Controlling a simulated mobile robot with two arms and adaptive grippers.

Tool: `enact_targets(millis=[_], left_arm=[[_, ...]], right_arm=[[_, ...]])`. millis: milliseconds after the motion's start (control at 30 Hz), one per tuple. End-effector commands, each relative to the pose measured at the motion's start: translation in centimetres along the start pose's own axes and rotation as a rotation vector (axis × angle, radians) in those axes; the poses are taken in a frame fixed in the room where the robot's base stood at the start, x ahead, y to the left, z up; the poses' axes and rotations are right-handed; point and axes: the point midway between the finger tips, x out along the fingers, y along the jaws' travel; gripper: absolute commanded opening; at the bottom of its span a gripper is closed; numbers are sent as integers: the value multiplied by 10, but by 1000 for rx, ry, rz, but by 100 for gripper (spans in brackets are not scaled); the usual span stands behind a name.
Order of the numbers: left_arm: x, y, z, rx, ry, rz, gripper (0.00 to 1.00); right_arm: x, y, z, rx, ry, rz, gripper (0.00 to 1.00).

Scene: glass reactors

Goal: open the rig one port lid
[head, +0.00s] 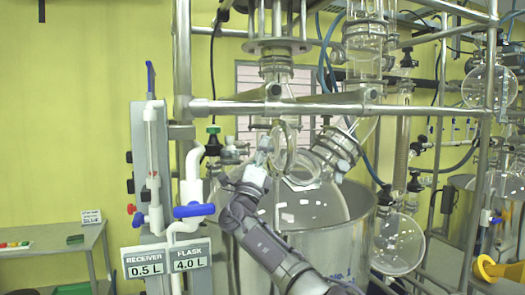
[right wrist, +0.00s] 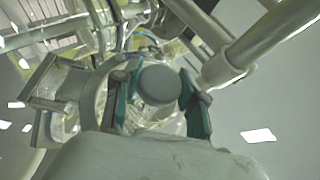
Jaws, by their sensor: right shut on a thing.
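My right gripper (head: 264,158) reaches up from the bottom of the head view to the glass necks on top of the big glass vessel (head: 310,208). In the right wrist view, my right gripper (right wrist: 156,108) has its two green-edged fingers on either side of a round dark grey cap (right wrist: 158,85), shut on it. This looks like the port lid. Clear glass shows behind and below the cap. In the head view the fingers hide the cap, and I cannot tell whether it is seated on its port or lifted. My left gripper is not in view.
A horizontal metal bar (head: 340,107) crosses just above the gripper. A clamped glass neck (head: 335,150) stands close on its right. A panel with a blue-handled valve (head: 193,210) is at the left. A metal jacket (head: 345,245) surrounds the vessel.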

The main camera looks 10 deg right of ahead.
Motion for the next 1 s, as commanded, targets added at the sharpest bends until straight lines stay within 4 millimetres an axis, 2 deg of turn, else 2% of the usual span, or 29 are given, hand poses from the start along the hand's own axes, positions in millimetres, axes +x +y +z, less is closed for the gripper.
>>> enact_targets(millis=[67, 100, 233, 533, 667, 867, 1000], left_arm=[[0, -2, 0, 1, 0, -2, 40], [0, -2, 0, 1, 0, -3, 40], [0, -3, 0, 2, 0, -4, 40], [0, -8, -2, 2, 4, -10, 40], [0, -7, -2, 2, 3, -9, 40], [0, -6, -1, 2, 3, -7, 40], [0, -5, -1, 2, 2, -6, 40]], right_arm=[[-2, 3, 1, 2, -3, 6, 0], [-2, 3, 1, 2, -3, 6, 47], [-2, 2, 0, 2, -1, 5, 67], [-1, 1, 0, 1, 0, 3, 67], [-7, 2, 0, 3, -1, 4, 67], [-28, 2, -1, 4, 0, 4, 67], [-51, 3, 0, 3, -1, 5, 67]])
